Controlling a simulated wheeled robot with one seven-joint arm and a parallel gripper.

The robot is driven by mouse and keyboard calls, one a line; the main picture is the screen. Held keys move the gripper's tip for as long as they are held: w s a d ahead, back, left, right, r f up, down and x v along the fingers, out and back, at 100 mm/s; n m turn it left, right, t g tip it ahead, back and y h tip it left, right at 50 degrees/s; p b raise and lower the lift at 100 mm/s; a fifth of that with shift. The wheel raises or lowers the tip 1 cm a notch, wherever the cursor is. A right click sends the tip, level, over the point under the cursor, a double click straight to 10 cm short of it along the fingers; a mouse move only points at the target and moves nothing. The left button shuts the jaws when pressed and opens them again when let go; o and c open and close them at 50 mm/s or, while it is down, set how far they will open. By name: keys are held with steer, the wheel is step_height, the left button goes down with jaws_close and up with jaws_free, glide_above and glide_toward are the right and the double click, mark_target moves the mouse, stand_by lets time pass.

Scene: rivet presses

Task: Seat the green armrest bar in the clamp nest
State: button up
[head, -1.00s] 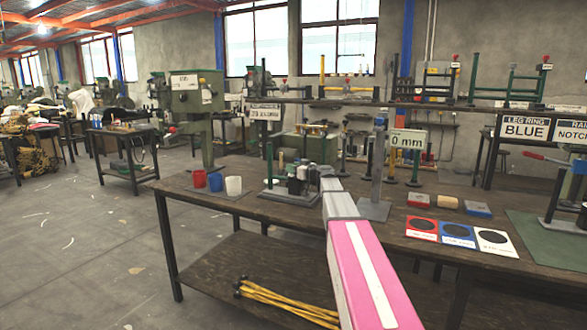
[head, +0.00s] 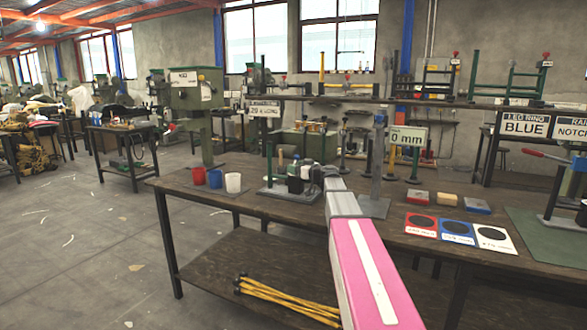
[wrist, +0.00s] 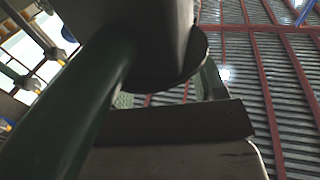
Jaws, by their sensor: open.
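My gripper (head: 299,179) is at the far end of my outstretched arm, over a small fixture on the bench. It is small and partly hidden by my own wrist, and the jaws look empty. The fixture, seemingly the clamp nest, has a grey base plate (head: 276,192) and a green upright (head: 269,163) at its left. In the wrist view a thick dark green bar (wrist: 75,105) runs close to the camera, from lower left to upper middle. I cannot tell whether it is the armrest bar or part of the fixture. No seated bar can be made out.
Red, blue and white cups (head: 233,183) stand left of the fixture. A grey post (head: 377,165) stands right of it. Farther right are small blocks (head: 447,199), coloured cards (head: 457,232) and a green mat (head: 545,240). A rack (head: 345,98) with frames runs behind.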

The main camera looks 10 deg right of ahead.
steer(key=v, duration=0.8)
steer(key=shift+s+d, duration=0.2)
steer(key=shift+s, duration=0.15)
